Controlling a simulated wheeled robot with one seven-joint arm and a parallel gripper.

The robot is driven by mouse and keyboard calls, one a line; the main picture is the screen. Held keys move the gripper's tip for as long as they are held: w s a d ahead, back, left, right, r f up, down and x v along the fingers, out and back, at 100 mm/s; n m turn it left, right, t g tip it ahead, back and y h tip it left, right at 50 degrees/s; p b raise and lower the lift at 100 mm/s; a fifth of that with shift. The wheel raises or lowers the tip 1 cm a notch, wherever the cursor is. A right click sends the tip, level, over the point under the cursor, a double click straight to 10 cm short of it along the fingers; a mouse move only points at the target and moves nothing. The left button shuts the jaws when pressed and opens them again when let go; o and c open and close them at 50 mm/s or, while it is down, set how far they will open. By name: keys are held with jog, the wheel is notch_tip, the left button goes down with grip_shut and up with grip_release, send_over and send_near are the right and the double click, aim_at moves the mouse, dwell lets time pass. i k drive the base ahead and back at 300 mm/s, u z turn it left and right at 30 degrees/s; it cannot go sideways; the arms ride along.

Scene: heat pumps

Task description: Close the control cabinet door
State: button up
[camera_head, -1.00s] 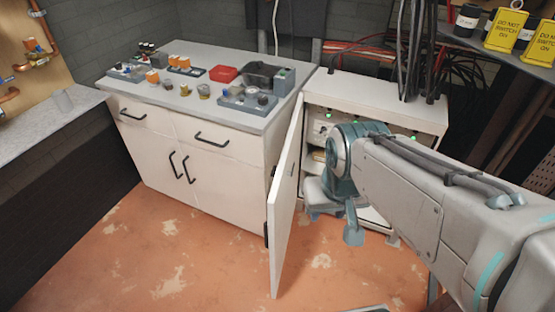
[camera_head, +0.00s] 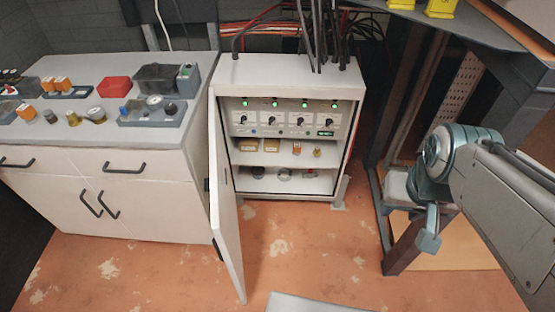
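The control cabinet (camera_head: 287,72) is a low white box in the middle of the view. Its white door (camera_head: 227,210) is hinged on the cabinet's left side and stands wide open, swung out toward me and seen nearly edge-on. Inside are a panel (camera_head: 290,120) with green lights and dark knobs, and shelves with small parts. My gripper (camera_head: 427,240) hangs below my arm's teal wrist at the right, well apart from the door and to the right of the cabinet. Its fingers are not clear enough to show whether they are open.
A white counter (camera_head: 160,175) with drawers and small parts on top stands left of the door. A dark-legged table (camera_head: 400,245) stands at the right, near my arm. The orange floor before the cabinet is mostly clear.

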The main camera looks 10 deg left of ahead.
aim_at(227, 242)
jog(key=z, duration=1.45)
jog(key=k, duration=1.7)
jog(key=u, duration=1.75)
jog(key=i, duration=1)
jog(key=u, duration=0.45)
jog(key=k, duration=0.6)
jog(key=z, duration=0.4)
jog(key=i, duration=0.5)
